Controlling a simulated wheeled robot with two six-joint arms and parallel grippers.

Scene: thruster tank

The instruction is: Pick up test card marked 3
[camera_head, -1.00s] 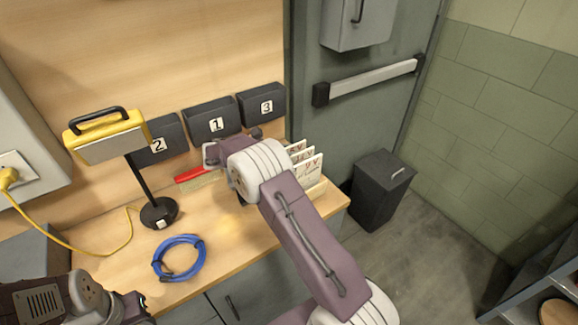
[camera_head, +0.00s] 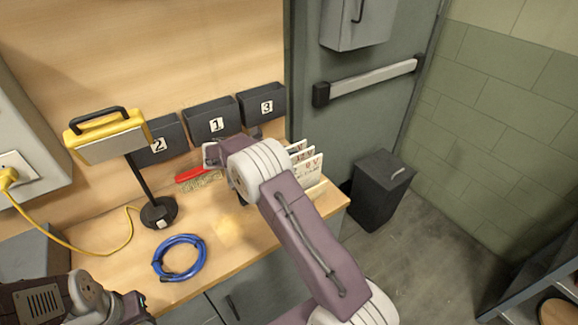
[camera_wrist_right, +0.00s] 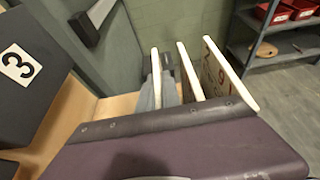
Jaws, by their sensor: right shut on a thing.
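Several pale test cards (camera_head: 307,172) stand upright in a row at the right end of the wooden bench. In the right wrist view three show edge-on: a left one (camera_wrist_right: 155,62), a middle one (camera_wrist_right: 190,72) and a right one (camera_wrist_right: 229,72) with part of a red mark. I cannot read which is marked 3. My right gripper (camera_wrist_right: 160,88) is at the left card, shut on it, with a grey finger on either side. In the head view my wrist hides its fingertips. My left gripper (camera_head: 142,303) is low at the left, its jaws unclear.
Black wall bins marked 2 (camera_head: 170,132), 1 (camera_head: 202,126) and 3 (camera_head: 276,94) hang behind the bench (camera_head: 235,262). A yellow lamp (camera_head: 108,140), a blue cable coil (camera_head: 180,274) and a red-handled brush (camera_head: 192,174) are on the bench. A dark waste bin (camera_head: 376,200) stands right.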

